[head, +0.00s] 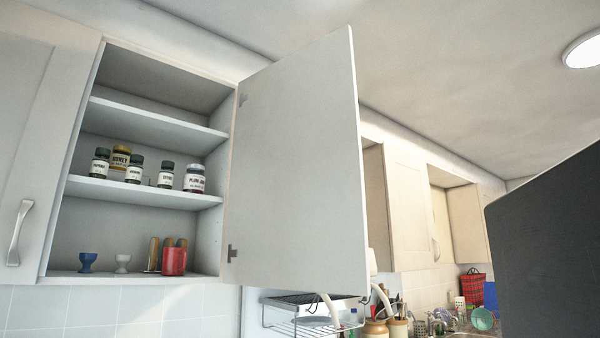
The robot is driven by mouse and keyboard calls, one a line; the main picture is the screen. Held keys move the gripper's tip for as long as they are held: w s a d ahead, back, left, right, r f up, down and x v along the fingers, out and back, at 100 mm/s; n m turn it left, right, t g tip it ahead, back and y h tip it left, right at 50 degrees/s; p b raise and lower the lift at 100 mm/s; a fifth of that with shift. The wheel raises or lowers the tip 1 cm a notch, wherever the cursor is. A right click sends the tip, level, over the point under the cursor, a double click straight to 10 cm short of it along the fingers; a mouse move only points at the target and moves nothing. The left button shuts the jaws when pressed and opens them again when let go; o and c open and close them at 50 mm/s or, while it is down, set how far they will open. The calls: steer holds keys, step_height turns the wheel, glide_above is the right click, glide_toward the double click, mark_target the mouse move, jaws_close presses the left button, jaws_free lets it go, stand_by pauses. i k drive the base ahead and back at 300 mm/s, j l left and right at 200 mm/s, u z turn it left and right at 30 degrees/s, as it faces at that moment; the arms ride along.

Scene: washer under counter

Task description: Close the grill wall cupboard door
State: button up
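The wall cupboard door (295,165) stands wide open, swung out from the right side of the open wall cupboard (150,192). Its plain pale inner face is toward me, with two dark hinges along its left edge. Its outer face and handle are hidden. I cannot confirm from a label that this is the grill cupboard. No part that I can surely tell as my gripper shows in the head view.
A closed door with a handle (19,233) is at left. A wire rack (300,318) sits below the open door. A dark panel (550,240) blocks the right side.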

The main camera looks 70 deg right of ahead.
mark_target(298, 216)
steer(key=k+l, duration=0.1)
steer(key=l, duration=0.3)
steer(key=l+u, duration=0.1)
steer(key=l, duration=0.3)
steer(key=k+l, duration=0.15)
steer(key=l, duration=0.25)
steer(key=k+l, duration=0.15)
steer(key=l, duration=0.25)
steer(key=k+l+u, duration=0.1)
steer(key=l, duration=0.25)
steer(key=k+l, duration=0.1)
steer(key=l, duration=0.3)
steer(key=k+l, duration=0.1)
steer(key=l, duration=0.3)
steer(key=u, duration=0.05)
